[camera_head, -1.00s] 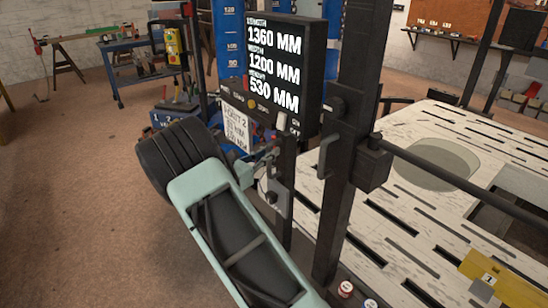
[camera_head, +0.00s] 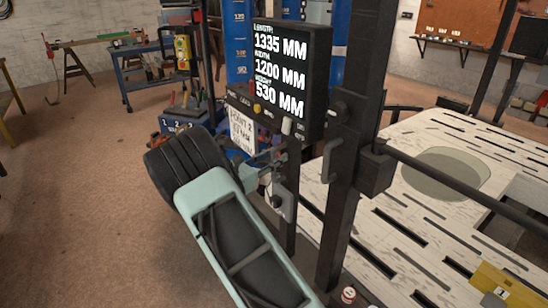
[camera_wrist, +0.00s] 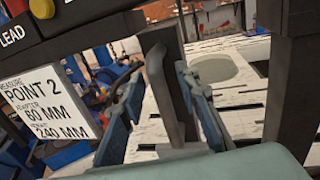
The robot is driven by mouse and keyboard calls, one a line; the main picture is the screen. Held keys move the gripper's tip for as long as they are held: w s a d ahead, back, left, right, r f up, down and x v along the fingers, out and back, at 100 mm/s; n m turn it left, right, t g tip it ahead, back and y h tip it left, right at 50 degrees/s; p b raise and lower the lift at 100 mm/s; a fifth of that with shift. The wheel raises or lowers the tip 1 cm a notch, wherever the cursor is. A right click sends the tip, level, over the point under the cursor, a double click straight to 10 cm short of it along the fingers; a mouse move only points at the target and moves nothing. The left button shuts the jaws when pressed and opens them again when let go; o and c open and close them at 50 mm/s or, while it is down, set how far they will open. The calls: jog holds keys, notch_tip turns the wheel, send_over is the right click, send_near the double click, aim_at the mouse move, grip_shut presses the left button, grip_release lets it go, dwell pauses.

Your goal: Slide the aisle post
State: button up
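The aisle post (camera_head: 343,215) is a dark upright at centre right in the head view, with a black measuring display (camera_head: 270,65) beside it reading length 1335, width 1200 and height 530 MM. My gripper (camera_head: 268,172) is left of the post, below the display.
A pale slotted bench deck (camera_head: 460,150) lies right of the post, with a dark rail (camera_head: 455,185) across it. A Point 2 card (camera_wrist: 48,100) hangs under the display. A blue trolley (camera_head: 150,75) stands behind; open floor (camera_head: 80,200) lies left.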

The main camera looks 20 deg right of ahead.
jog(key=shift+a, duration=0.1)
jog(key=v, duration=1.2)
